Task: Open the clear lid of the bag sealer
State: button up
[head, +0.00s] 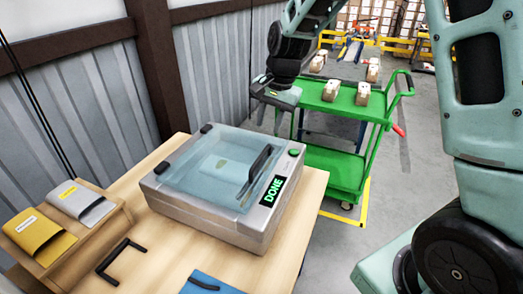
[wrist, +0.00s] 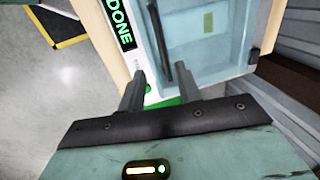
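The bag sealer (head: 225,195) is a grey box on the wooden table, with its display reading DONE in green. Its clear lid (head: 205,165) lies closed over the top, and a pale bag shows through it. A dark bar handle (head: 260,162) runs along the lid's front edge; it also shows in the wrist view (wrist: 187,72). My gripper (head: 270,112) is beyond the sealer's far right corner, above and apart from it. In the wrist view its two fingers (wrist: 165,84) are spread with nothing between them, pointing toward the handle's near end and a green button.
A wooden holder (head: 75,235) with yellow and grey pouches stands at the table's left. A black bracket (head: 120,260) and a blue item (head: 208,284) lie near the front. A green cart (head: 340,115) with small boxes stands behind. A corrugated wall is at left.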

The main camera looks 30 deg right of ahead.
aim_at(260, 157)
jog(key=f, duration=0.3)
jog(key=w+a+f+p, duration=0.1)
jog(key=f, duration=0.7)
jog(key=shift+w+a+p, duration=0.3)
jog(key=shift+w+p, duration=0.05)
jog(key=shift+w, duration=0.05)
grip_shut()
